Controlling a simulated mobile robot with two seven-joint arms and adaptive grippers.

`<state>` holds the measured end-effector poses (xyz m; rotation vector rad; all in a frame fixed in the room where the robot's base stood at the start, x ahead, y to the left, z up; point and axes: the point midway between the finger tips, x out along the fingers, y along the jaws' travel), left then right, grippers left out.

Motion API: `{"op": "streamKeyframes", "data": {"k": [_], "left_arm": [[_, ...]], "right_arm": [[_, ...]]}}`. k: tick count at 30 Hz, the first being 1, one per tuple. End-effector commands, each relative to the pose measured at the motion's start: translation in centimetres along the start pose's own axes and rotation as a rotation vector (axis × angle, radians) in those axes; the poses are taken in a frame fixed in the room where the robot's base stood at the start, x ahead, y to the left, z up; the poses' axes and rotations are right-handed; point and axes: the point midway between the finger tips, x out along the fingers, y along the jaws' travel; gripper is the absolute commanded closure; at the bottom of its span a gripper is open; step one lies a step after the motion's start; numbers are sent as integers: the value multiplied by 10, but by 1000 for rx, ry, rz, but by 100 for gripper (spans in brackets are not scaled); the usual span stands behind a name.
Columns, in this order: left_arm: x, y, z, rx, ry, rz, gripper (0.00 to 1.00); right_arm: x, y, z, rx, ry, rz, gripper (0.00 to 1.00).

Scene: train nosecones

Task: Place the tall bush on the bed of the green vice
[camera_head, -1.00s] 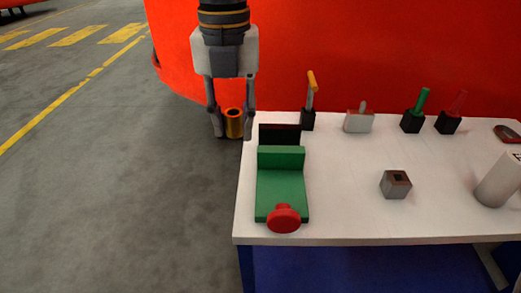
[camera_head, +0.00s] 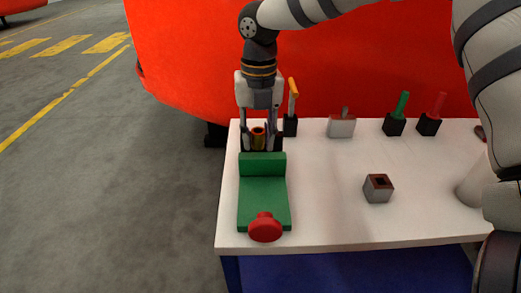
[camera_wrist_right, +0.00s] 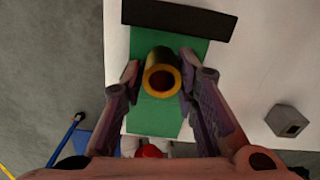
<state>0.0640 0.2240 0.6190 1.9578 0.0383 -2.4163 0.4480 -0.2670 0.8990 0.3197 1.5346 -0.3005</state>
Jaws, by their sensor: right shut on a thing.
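The tall bush (camera_head: 258,137) is a hollow yellow-orange cylinder. My right gripper (camera_head: 259,133) is shut on it and holds it upright at the rear of the green vice. The vice (camera_head: 263,205) has a green bed, a raised green block, a dark rear jaw and a red knob (camera_head: 265,228) in front. In the right wrist view the bush (camera_wrist_right: 161,80) is between the fingers, over the green surface (camera_wrist_right: 155,120), near the dark jaw (camera_wrist_right: 178,17). The block hides the bush's lower end in the head view; I cannot tell whether it touches the bed. My left gripper is not in view.
The white table (camera_head: 325,215) holds a grey square block with a hole (camera_head: 378,188) right of the vice. Tools with orange, green (camera_head: 396,117) and red handles stand along the back. A white cylinder (camera_head: 474,186) is partly hidden by my arm. The table between is clear.

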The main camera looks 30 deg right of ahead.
Motion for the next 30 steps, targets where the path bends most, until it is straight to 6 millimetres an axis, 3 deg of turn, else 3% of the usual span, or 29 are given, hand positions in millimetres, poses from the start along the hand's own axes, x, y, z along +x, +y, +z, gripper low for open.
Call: {"op": "streamKeyframes", "data": {"k": [1, 3, 9, 10, 11, 13, 23, 30], "left_arm": [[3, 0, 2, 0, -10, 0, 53], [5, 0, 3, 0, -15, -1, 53], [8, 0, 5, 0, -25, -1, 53], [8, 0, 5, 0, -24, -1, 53], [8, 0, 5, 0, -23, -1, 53], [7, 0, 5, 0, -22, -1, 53], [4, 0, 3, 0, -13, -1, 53], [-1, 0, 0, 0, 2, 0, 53]], "right_arm": [[23, -9, 1, -1, 16, -20, 100], [41, -10, 0, -2, 19, -22, 100], [53, -8, -2, -1, 26, -20, 100], [53, -8, -2, -1, 25, -20, 72], [52, -8, -2, -2, 24, -19, 65], [51, -8, -1, -2, 21, -19, 52], [39, -7, 1, -1, 9, -15, 52], [-22, -6, 2, 1, 1, -12, 52]]}}
